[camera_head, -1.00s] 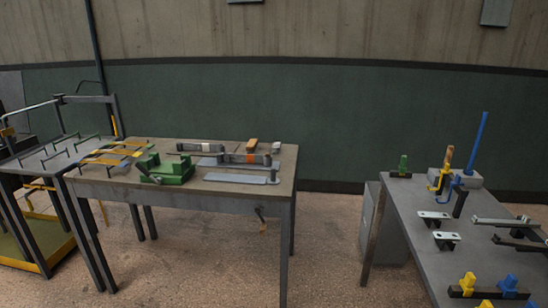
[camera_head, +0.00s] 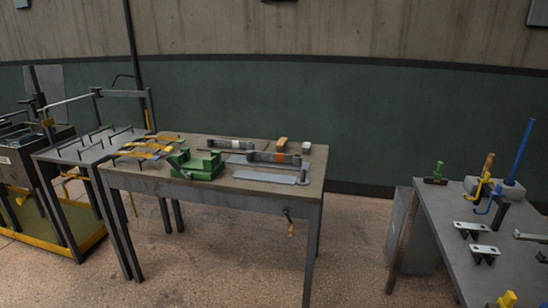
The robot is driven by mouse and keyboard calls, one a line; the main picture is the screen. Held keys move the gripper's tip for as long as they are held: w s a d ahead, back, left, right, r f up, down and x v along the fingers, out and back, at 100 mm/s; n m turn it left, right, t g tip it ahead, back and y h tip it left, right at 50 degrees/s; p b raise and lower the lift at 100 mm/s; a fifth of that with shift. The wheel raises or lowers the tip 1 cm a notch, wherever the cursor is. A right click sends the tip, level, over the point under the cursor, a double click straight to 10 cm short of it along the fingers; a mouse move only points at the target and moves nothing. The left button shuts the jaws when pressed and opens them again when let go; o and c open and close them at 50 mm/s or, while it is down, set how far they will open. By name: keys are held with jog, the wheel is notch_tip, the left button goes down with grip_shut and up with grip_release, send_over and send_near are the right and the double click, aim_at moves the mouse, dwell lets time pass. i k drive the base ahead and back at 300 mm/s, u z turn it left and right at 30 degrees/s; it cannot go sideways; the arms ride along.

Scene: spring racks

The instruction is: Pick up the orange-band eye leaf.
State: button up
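The orange-band eye leaf (camera_head: 259,157) is a dark grey bar with an orange band round it. It lies on the wooden-topped table (camera_head: 240,194) in the middle of the view, toward the table's right end. A similar dark bar with a pale band (camera_head: 228,144) lies behind it and to the left. Flat grey plates (camera_head: 264,177) lie in front of it. My gripper is not in view.
A green vise-like fixture (camera_head: 196,164) stands left of the leaf. A small grey post (camera_head: 304,174) stands near its right end. A rack table (camera_head: 86,150) adjoins on the left; another bench (camera_head: 455,235) stands right. Floor (camera_head: 349,230) between tables is clear.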

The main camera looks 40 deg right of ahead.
aim_at(251, 155)
jog(key=i, duration=1)
jog(key=z, duration=0.15)
jog(key=k, duration=0.6)
jog(key=u, duration=0.1)
